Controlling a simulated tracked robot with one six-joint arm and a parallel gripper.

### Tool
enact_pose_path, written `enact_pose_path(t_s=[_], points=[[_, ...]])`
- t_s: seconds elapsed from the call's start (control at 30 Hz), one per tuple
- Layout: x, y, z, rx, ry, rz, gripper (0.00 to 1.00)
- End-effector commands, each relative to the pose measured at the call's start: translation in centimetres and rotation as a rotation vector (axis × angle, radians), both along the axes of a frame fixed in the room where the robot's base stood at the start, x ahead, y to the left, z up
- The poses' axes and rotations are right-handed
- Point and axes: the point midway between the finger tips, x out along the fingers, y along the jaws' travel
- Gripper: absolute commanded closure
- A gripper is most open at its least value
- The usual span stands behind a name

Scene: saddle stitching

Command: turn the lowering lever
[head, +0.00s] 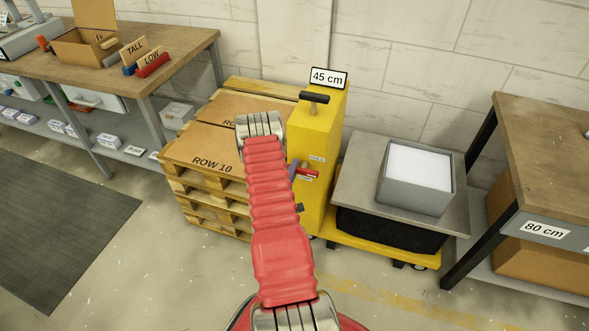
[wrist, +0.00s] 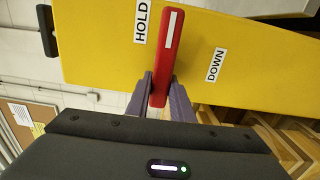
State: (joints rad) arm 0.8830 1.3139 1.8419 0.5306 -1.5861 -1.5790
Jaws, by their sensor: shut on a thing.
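The lowering lever is a red bar (head: 308,173) on the side of the yellow lift column (head: 317,125). In the wrist view the red lever (wrist: 173,55) has a white stripe and lies between the labels HOLD (wrist: 142,22) and DOWN (wrist: 216,64), nearer HOLD. My gripper's purple fingers (wrist: 160,92) are shut on the lever's near end, one on each side. In the head view my gripper (head: 293,171) is mostly hidden behind my red arm.
The lift's grey platform (head: 357,190) carries a grey box of white sheets (head: 416,178). Stacked pallets with ROW 10 cartons (head: 205,152) stand left of the column. An 80 cm table (head: 545,150) stands right. A workbench (head: 130,62) is at upper left.

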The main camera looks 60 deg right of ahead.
Motion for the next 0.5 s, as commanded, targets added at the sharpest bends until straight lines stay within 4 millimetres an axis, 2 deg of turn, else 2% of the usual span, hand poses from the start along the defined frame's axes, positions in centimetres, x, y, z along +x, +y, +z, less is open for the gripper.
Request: enact_pose_path(t_s=[0.23, 0.27, 0.5], points=[[0.31, 0.25, -0.43, 0.011, 0.005, 0.011, 1.00], [0.30, 0.25, -0.44, 0.011, 0.005, 0.010, 0.78], [0.11, 0.13, -0.28, 0.007, 0.002, 0.005, 0.61]])
